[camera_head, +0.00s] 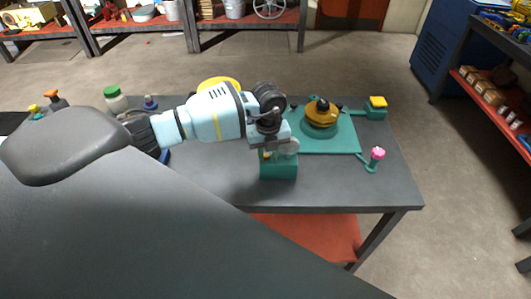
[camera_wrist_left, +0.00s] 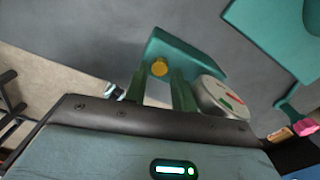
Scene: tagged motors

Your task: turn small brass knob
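The small brass knob (camera_wrist_left: 160,68) sits on a teal block (camera_wrist_left: 190,53) in the left wrist view. In the head view the block (camera_head: 278,170) stands near the table's front edge, partly under my left gripper (camera_head: 268,150). In the left wrist view my left gripper (camera_wrist_left: 157,78) has its two green fingers apart. The knob shows at the gap between the fingertips; I cannot tell whether they touch it. A round grey dial (camera_wrist_left: 224,97) with red and green marks is beside the right finger. My right gripper is not in view.
A teal plate (camera_head: 345,141) with a large brass wheel (camera_head: 321,113) lies behind the block. A pink knob (camera_head: 377,153) and a yellow-topped post (camera_head: 377,103) stand to the right. A green-capped jar (camera_head: 114,98) is at the left. The table's front right (camera_head: 370,192) is bare.

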